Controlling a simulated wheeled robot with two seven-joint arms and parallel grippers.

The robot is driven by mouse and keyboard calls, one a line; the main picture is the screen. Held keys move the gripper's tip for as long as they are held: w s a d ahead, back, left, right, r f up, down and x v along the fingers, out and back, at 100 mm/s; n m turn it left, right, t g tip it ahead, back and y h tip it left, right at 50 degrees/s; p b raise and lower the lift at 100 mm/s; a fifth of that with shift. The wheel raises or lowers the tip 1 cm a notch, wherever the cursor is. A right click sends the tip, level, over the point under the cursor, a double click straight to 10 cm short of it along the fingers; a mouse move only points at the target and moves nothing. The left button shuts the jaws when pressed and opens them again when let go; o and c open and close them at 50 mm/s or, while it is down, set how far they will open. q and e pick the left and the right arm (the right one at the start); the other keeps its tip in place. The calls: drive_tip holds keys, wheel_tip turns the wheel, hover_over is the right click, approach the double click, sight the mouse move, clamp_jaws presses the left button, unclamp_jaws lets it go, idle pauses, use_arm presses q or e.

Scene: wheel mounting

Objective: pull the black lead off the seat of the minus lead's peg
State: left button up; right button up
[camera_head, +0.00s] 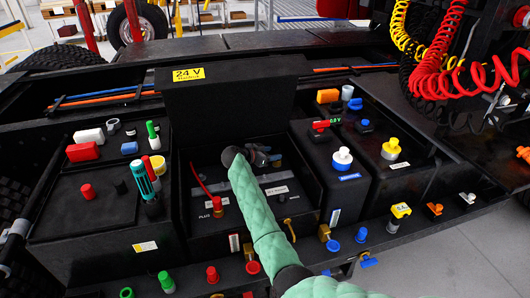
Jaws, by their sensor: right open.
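My right gripper (268,157) is over the open battery compartment (310,190), at the end of my green-sleeved arm. It is dark against a dark background. Its jaws are open, and I cannot make out anything between them. A battery (240,218) sits in the compartment, with a PLUS label at its left front and another label at its right front. A red lead (202,182) runs down to a red cap (217,206) on the plus side. The black lead, its peg and the seat cannot be told apart; the gripper and forearm cover part of that area. My left gripper does not show.
A raised lid (230,100) with a yellow 24 V label stands behind the compartment. A teal-handled tool (145,180) stands upright at the left. A box with a blue-and-white cap (342,158) is close on the right. Several coloured valves line the front edge.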

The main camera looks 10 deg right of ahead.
sight(277, 151)
drive_tip(key=x, duration=0.2)
drive_tip(key=shift+w+d+f+p, duration=0.15)
drive_tip(key=shift+w+d+p, duration=0.05)
drive_tip(key=shift+w+p, duration=0.1)
drive_tip(key=shift+d+f, duration=0.15)
drive_tip(key=shift+d, duration=0.45)
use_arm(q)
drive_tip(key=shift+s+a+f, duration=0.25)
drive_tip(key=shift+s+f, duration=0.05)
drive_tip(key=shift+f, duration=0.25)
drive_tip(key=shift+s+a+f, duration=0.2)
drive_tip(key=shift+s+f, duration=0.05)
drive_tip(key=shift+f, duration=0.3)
use_arm(e)
drive_tip(key=shift+w, duration=0.1)
drive_tip(key=shift+f, duration=0.15)
clamp_jaws()
use_arm(q)
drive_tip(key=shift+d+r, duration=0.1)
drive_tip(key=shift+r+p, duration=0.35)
drive_tip(key=shift+p, duration=0.3)
use_arm(e)
drive_tip(key=shift+w+r, duration=0.1)
drive_tip(key=shift+r, duration=0.35)
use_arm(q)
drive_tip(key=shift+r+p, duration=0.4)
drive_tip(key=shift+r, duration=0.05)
use_arm(e)
drive_tip(key=shift+r, duration=0.45)
